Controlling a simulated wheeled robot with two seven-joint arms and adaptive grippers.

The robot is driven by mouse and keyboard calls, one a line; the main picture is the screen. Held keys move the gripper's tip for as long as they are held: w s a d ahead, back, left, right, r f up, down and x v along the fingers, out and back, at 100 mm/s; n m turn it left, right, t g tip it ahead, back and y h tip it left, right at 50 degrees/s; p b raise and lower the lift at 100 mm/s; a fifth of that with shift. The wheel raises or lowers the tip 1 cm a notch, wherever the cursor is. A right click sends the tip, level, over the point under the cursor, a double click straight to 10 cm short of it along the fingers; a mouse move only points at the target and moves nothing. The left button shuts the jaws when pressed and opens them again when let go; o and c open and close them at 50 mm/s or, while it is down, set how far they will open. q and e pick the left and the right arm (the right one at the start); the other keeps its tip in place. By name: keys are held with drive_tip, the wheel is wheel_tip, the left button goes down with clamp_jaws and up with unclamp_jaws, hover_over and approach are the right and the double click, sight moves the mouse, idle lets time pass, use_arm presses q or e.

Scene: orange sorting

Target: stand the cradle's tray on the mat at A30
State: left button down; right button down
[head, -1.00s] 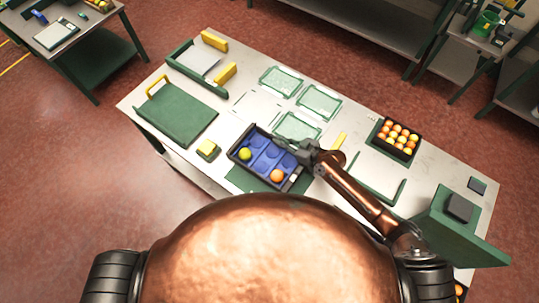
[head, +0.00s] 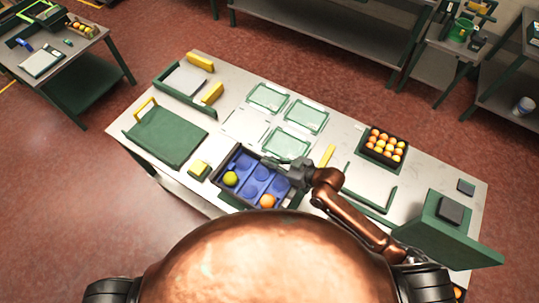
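The dark tray (head: 219,166) with a blue insert lies on the near middle of the table. It holds a yellow-green fruit (head: 230,179) and an orange fruit (head: 267,201). My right gripper (head: 288,166) is at the tray's far right edge; its fingers are too small to show whether they grip the rim. My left gripper is out of view. Three pale mats with green borders lie beyond the tray: left (head: 268,98), right (head: 306,116) and near (head: 288,141). Their labels are unreadable, so I cannot tell which is A30. I cannot make out the cradle for certain.
A crate of orange fruit (head: 362,150) stands at the right. A green board with a yellow handle (head: 166,136) and a small yellow block (head: 199,168) are left of the tray. A green angled frame (head: 370,201) and raised green panel (head: 432,236) are at the right.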

drive_tip(key=s+r, duration=0.1)
drive_tip(key=s, duration=0.1)
drive_tip(key=s+r, duration=0.1)
drive_tip(key=s, duration=0.1)
drive_tip(key=s+r, duration=0.1)
drive_tip(key=s, duration=0.1)
drive_tip(key=shift+s+a, duration=0.3)
drive_tip(key=shift+a, duration=0.05)
drive_tip(key=shift+w+d+r+t, duration=0.2)
drive_tip(key=shift+w+t, duration=0.1)
drive_tip(key=shift+w, duration=0.05)
drive_tip(key=w+d+r+m+t+h+b, duration=0.1)
drive_tip(key=w+d+r+m+t+h, duration=0.1)
drive_tip(key=d, duration=0.4)
drive_tip(key=w+d+r+m+t+h+b, duration=0.1)
drive_tip(key=w+d+r+m+h, duration=0.2)
drive_tip(key=d+m+h, duration=0.2)
drive_tip(key=w+d+r+m+t+h+b, duration=0.2)
drive_tip(key=d+r+m+h, duration=0.1)
drive_tip(key=d, duration=0.5)
drive_tip(key=shift+w+d+r+m+t+h, duration=0.2)
drive_tip(key=shift+w+d+m+t+h, duration=0.15)
drive_tip(key=shift+m+h, duration=0.25)
drive_tip(key=shift+a, duration=0.1)
